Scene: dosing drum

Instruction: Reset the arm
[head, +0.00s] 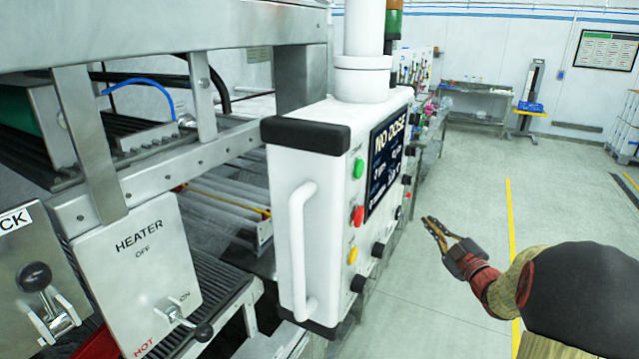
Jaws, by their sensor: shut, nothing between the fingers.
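My gripper (433,226) is at the end of my arm, which comes in from the right edge of the head view. Its fingers point up and left, and it is shut and empty. It is in free air to the right of the white control panel (290,170), apart from it. The panel's screen (385,165) reads "NO DOSE". Green, red and yellow buttons and several black knobs sit on that face.
A heater switch plate (140,262) and another lever plate (35,280) are on the metal machine frame at left. A white handle (301,250) stands out from the panel. Open floor (465,190) with a yellow line lies beyond my gripper. Benches (475,105) stand at the back.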

